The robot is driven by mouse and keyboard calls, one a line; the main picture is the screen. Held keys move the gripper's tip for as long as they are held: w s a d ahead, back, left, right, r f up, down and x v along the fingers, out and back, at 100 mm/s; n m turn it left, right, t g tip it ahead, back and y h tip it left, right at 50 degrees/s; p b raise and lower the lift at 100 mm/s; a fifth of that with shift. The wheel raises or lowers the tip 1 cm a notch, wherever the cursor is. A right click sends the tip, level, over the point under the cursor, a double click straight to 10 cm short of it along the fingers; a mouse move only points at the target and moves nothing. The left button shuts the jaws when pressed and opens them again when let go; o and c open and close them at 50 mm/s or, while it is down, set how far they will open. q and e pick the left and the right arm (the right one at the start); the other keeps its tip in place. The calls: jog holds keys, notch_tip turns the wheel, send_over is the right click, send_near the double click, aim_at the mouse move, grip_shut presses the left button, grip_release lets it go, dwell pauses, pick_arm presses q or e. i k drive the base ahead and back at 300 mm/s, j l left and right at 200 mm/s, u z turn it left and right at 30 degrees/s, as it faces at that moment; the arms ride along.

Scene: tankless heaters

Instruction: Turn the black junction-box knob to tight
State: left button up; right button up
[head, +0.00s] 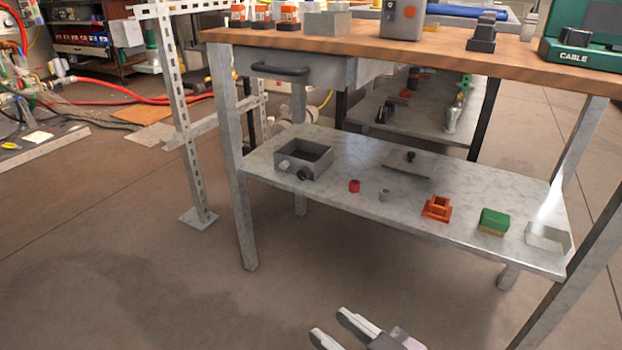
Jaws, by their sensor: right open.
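An open grey junction box (318,173) sits at the left end of the lower metal shelf (350,205). A round black knob (304,174) is on its front side, beside a light grey fitting (284,165). Whether the knob is tight or loose cannot be told. A flat grey plate (395,168) with a small black knob (410,155) lies further right. My right gripper (328,322) is at the bottom edge, fingers apart and empty, in front of and well away from the box. My left gripper is not in view.
The shelf also holds a red cap (354,186), a grey ring (384,195), an orange part (437,208), a green block (493,222) and a clear tray (548,238). The wooden tabletop (350,42) overhangs the shelf. Table legs (238,200) flank it. Floor in front is clear.

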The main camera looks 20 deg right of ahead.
aim_at(303, 173)
jog(key=z, duration=1.15)
jog(key=j+z, duration=0.3)
jog(key=z, duration=0.15)
jog(key=i+j+z, duration=0.1)
jog(key=j+z, duration=0.65)
jog(key=k+j+z, duration=0.1)
jog(key=j+z, duration=0.15)
jog(key=k+j+z, duration=0.15)
jog(key=j, duration=0.25)
jog(key=k+j+z, duration=0.2)
jog(key=j, duration=0.15)
jog(key=j+z, duration=0.15)
jog(key=j, duration=0.2)
jog(key=k+j+z, duration=0.15)
jog(key=j, duration=0.2)
jog(key=k+j, duration=0.25)
jog(key=j, duration=0.2)
jog(key=k+j, duration=0.3)
jog(key=j, duration=0.15)
jog(key=k+j+z, duration=0.1)
jog(key=k+j, duration=0.15)
jog(key=j, duration=0.65)
jog(key=i+j, duration=0.15)
jog(key=j, duration=0.25)
